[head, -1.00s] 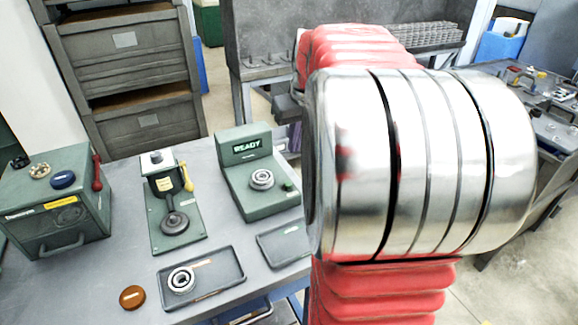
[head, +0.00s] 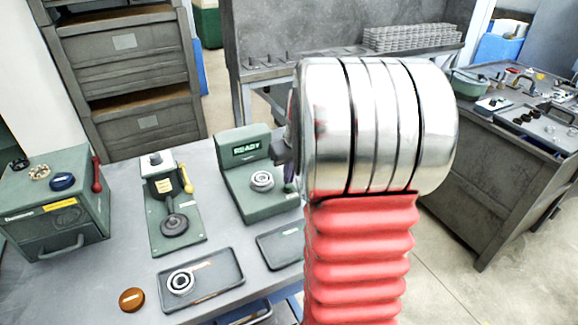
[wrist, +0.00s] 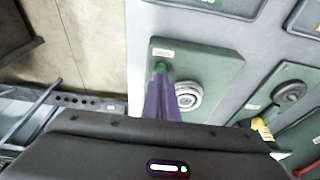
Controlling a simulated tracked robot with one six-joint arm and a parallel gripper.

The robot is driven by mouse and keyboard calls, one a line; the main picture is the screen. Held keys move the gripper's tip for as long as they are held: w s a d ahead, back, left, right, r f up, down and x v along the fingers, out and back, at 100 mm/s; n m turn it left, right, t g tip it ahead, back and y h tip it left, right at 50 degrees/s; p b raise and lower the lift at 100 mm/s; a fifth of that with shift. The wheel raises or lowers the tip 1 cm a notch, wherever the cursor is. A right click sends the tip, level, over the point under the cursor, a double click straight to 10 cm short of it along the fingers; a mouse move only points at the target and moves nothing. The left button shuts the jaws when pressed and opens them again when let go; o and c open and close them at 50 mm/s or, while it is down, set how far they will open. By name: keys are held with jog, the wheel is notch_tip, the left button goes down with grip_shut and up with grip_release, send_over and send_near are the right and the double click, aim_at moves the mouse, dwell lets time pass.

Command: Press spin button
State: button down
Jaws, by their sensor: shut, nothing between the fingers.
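The green machine (head: 240,176) with a lit READY display stands on the bench and bears a metal ring (head: 262,181). In the wrist view, its green spin button (wrist: 161,66) shows at the tip of my purple fingers. My gripper (wrist: 161,78) is shut and empty, with its fingertips at the button and the ring (wrist: 188,95) beside them. I cannot tell whether the tips touch the button. In the head view, my gripper (head: 290,186) is mostly hidden behind my arm and covers the button's corner.
A tray (head: 215,285) with another ring (head: 181,281) and an empty tray (head: 268,253) lie in front. A press (head: 172,200) with a yellow lever and a green box (head: 55,212) stand to the left. A brown disc (head: 132,299) lies near the front edge.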

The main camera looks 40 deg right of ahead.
jog(key=shift+f, duration=0.45)
